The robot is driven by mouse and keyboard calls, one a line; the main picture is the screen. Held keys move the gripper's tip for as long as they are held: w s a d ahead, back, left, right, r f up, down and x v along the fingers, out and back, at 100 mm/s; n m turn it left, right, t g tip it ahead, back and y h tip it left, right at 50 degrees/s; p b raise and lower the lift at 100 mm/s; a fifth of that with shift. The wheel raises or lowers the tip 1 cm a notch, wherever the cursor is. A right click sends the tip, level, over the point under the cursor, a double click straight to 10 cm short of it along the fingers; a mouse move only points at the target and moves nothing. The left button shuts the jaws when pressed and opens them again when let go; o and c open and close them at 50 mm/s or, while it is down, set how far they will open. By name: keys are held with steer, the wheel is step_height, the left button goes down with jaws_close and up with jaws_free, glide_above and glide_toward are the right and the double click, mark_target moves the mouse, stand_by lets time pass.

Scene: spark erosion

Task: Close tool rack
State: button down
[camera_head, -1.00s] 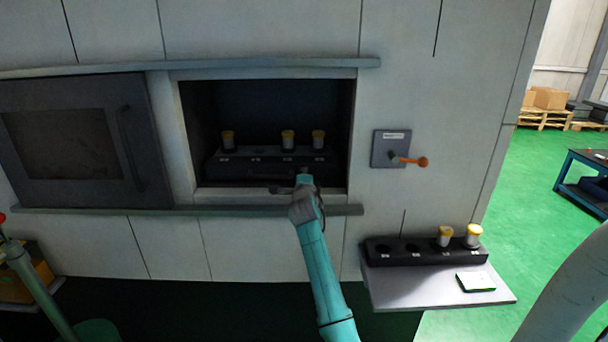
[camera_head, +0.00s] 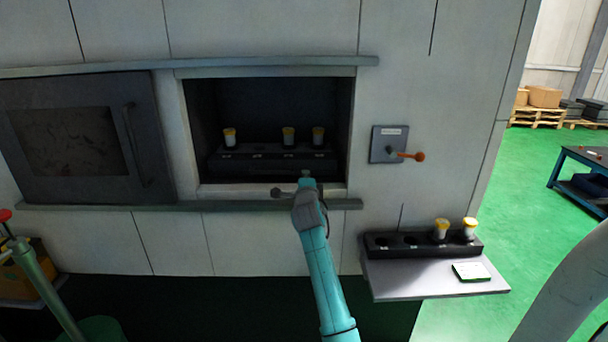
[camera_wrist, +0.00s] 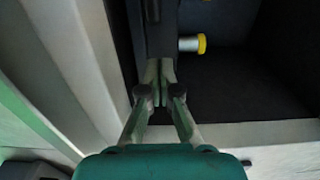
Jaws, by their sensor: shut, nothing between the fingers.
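The black tool rack (camera_head: 270,162) sits inside the dark opening in the pale machine wall, with several slots and white, yellow-topped tools in it. In the wrist view its dark end (camera_wrist: 160,35) lies right ahead of my fingertips, with one yellow-topped tool (camera_wrist: 191,44) beside it. My gripper (camera_head: 305,175) is at the front lower edge of the opening, just before the rack; it also shows in the wrist view (camera_wrist: 160,72), fingers shut and empty. I cannot tell whether the fingertips touch the rack. The grey sliding door (camera_head: 75,140) stands left, clear of the opening.
Rails (camera_head: 200,206) run above and below the opening. An orange-knobbed lever (camera_head: 405,155) is on the wall at right. Below it, a shelf (camera_head: 420,285) carries a second black holder (camera_head: 425,246) with two yellow-topped tools and a small card (camera_head: 471,272). Green floor lies right.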

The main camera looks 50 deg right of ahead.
steer(key=v, duration=0.8)
steer(key=shift+s+a, duration=0.15)
steer(key=shift+a, duration=0.2)
steer(key=s+a+f+n+t+y, duration=0.25)
steer(key=s+a+f+n, duration=0.2)
steer(key=a+f, duration=0.6)
steer(key=s+a+f+n+t+y, duration=0.1)
steer(key=s+a+f+n+y, duration=0.2)
steer(key=a+f+n, duration=0.55)
steer(key=s+a+f+n+y, duration=0.2)
steer(key=s+a+f+n, duration=0.1)
steer(key=s+a, duration=0.5)
steer(key=s+a+f+n+y, duration=0.25)
steer(key=s+a, duration=0.35)
steer(key=a, duration=0.3)
steer(key=s+a+r+n+y, duration=0.2)
steer(key=s+a+n, duration=0.3)
steer(key=s, duration=0.6)
steer(key=s+a+r+n+y, duration=0.2)
steer(key=s+a+r+n, duration=0.2)
steer(key=s, duration=0.7)
steer(key=shift+s+a+n, duration=0.15)
steer(key=shift+a+n, duration=0.3)
